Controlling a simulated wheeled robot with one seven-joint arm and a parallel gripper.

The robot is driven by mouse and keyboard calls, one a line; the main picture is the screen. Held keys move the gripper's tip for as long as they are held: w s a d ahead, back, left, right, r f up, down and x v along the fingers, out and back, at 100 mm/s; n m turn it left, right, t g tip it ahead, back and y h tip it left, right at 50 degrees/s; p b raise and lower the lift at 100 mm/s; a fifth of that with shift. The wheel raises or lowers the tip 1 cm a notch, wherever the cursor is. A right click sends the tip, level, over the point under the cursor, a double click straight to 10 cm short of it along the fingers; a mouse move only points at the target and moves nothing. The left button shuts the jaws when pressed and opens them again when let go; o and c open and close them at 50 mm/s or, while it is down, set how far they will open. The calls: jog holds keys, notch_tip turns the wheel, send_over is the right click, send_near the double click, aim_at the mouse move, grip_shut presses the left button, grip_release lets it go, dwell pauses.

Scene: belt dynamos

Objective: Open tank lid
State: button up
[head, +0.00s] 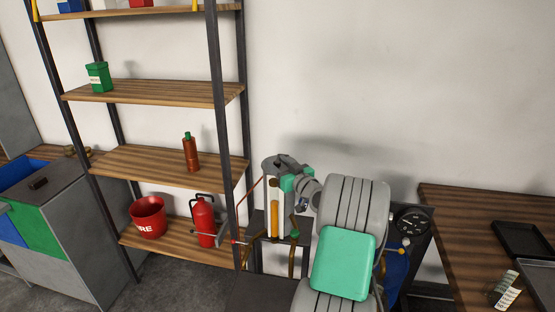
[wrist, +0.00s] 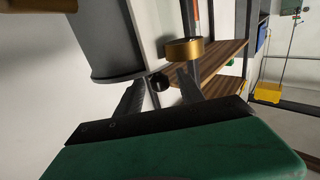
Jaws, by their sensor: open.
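The tank (head: 268,200) is a slim grey cylinder with an orange sight tube (head: 274,204) on its front, standing between the shelf and my arm. Its grey lid (head: 269,163) looks seated on the top. In the wrist view, the tank (wrist: 98,38) appears tilted and inverted, with the lid rim (wrist: 122,75) at its lower end. A small black knob (wrist: 158,82) sits at the rim's edge. My gripper (head: 283,162) is at the tank top; in the wrist view its open fingers (wrist: 163,80) lie either side of the knob. Contact cannot be told.
A shelf (head: 150,93) stands left, with a red bucket (head: 148,217) and a fire extinguisher (head: 203,222) on its lowest board. A brass cap (wrist: 185,50) is close to the right finger. A wooden table (head: 460,220) and a dial gauge (head: 411,221) are at right.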

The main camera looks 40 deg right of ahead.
jog(key=shift+w, duration=0.2)
grip_shut()
dwell(0.4)
dwell(0.9)
